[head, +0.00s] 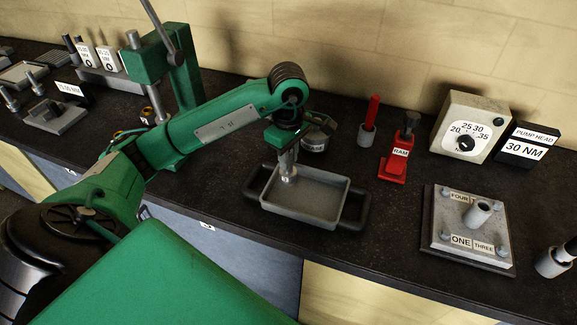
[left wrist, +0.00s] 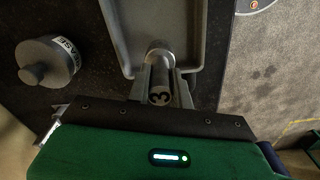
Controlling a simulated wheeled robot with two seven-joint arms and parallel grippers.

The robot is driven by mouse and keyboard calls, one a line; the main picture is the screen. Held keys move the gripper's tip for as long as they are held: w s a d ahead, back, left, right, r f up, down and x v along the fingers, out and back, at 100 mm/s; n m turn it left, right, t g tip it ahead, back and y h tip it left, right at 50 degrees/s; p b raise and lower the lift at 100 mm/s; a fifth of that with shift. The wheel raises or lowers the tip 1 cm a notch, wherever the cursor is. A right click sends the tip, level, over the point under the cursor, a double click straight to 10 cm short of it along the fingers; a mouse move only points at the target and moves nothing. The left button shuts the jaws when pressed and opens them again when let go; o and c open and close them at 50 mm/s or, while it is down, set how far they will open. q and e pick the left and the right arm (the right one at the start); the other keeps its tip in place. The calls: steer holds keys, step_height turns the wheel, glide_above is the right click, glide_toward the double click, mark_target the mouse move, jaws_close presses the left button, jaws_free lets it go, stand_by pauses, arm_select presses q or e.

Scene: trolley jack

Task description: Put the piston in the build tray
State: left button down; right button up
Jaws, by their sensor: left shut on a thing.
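The build tray (head: 310,209) is a shallow grey metal tray with dark handles at both ends, standing on the dark bench; part of it shows in the left wrist view (left wrist: 195,40). My left gripper (head: 286,166) points down over the tray's back left part. It is shut on the piston (head: 289,175), a short grey metal cylinder. In the left wrist view the piston (left wrist: 160,72) sits between the fingers, with a dark "3" on its near end. I cannot tell whether its lower end touches the tray floor. My right gripper is not in view.
A grey labelled pot (head: 315,138) stands just behind the tray. A red tool in a grey holder (head: 367,133) and the red RAM block (head: 393,163) are to its right. A numbered plate fixture (head: 466,232) lies further right. The green press (head: 165,75) stands at the back left.

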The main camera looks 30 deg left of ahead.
mark_target(288, 171)
arm_select(q)
steer(key=shift+f+p, duration=0.6)
steer(key=shift+f, duration=1.55)
steer(key=shift+f, duration=0.1)
steer(key=shift+f+b, duration=0.1)
steer(key=shift+b, duration=0.2)
steer(key=c, duration=1.3)
jaws_free()
steer(key=shift+o, duration=0.2)
